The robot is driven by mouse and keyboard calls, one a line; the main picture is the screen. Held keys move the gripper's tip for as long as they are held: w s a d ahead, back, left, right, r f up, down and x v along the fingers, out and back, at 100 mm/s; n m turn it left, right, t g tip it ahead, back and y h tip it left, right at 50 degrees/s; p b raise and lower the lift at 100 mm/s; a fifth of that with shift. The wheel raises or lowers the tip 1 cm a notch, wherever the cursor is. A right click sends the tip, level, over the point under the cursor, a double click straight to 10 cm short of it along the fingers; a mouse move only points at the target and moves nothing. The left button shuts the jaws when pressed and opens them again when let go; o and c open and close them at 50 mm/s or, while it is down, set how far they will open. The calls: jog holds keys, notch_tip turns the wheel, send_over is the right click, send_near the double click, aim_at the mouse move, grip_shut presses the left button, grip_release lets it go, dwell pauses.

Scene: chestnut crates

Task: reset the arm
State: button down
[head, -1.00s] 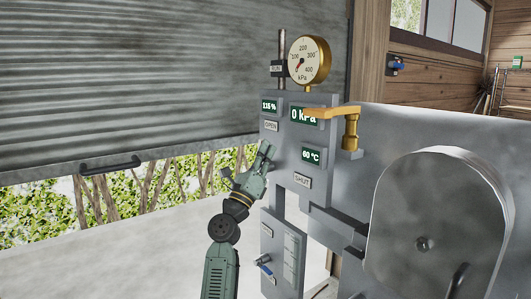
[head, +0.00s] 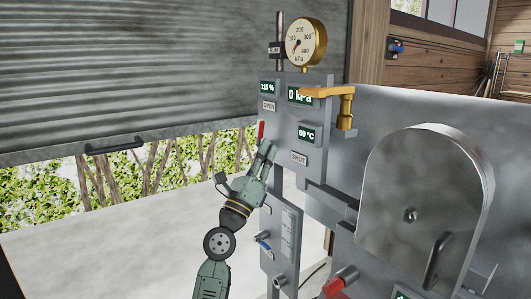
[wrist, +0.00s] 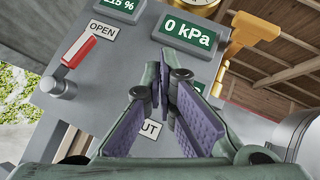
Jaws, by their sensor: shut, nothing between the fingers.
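My gripper (head: 266,150) is shut and empty at the end of my green arm, in front of the left side of the grey control panel (head: 284,134). In the wrist view the purple-padded fingers (wrist: 165,78) meet over the panel and partly cover the SHUT label (wrist: 151,130). A red-handled lever (head: 261,131) is just above the fingertips in the head view. In the wrist view this lever (wrist: 79,52) is left of the fingers, apart from them, beside the OPEN label (wrist: 103,30).
A brass lever (head: 346,108) sticks out at the panel's right, under a round gauge (head: 305,42) reading near zero. Right is a large grey round-topped door (head: 420,190). A red handle (head: 341,281) shows low down. Left is a part-raised shutter (head: 120,80) with open floor.

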jog(key=shift+s+f, duration=0.1)
jog(key=shift+s, duration=0.25)
